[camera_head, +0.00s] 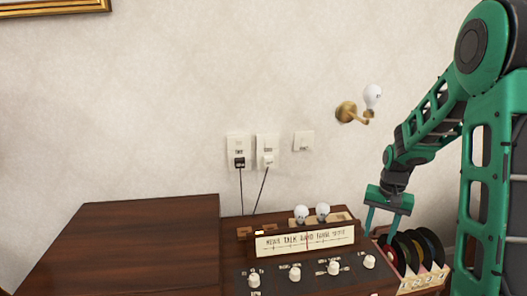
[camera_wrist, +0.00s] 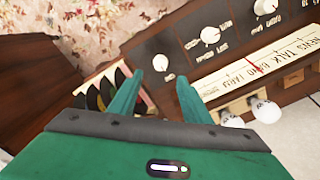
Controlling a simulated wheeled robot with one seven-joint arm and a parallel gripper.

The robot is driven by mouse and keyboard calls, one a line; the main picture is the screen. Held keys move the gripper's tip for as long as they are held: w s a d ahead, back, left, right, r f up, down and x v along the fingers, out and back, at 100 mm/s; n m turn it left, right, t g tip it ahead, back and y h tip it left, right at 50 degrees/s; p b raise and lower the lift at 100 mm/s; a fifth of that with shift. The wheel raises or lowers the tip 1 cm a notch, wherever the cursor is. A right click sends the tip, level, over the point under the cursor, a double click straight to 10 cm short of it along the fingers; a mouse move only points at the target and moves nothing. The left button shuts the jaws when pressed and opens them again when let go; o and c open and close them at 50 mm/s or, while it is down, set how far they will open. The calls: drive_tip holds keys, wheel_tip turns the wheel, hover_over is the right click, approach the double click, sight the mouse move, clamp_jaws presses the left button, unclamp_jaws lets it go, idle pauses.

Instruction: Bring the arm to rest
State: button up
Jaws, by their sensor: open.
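My green arm reaches in from the right in the head view. My gripper (camera_head: 388,217) hangs pointing down, just right of the radio console (camera_head: 305,238) and close to the rack of discs (camera_head: 425,280). In the wrist view my gripper (camera_wrist: 165,90) shows two green fingers spread apart with nothing between them. The discs (camera_wrist: 97,95) lie left of the fingers there, and the console's knobs (camera_wrist: 210,35) lie beyond and to the right. I cannot tell the exact gap between the fingertips and the rack.
Two bulbs (camera_head: 312,214) stand on the console's top. A brass wall lamp (camera_head: 348,111) holds a bulb (camera_head: 373,95) near my arm. Plugs with cords (camera_head: 240,162) sit in wall plates. A dark wooden cabinet (camera_head: 130,245) stands left. The space above it is free.

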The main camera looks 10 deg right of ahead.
drive_tip(key=s+a+r, duration=0.1)
drive_tip(key=s+r, duration=0.3)
drive_tip(key=s, duration=0.5)
drive_tip(key=s+r, duration=0.4)
drive_tip(key=s, duration=0.5)
drive_tip(key=s+a+r, duration=0.1)
drive_tip(key=s+r, duration=0.2)
drive_tip(key=s, duration=0.7)
drive_tip(key=shift+a+r+n, duration=0.35)
drive_tip(key=shift+r+n, duration=0.05)
drive_tip(key=shift+s, duration=0.1)
drive_tip(key=shift+w+f, duration=0.25)
drive_tip(key=shift+w, duration=0.35)
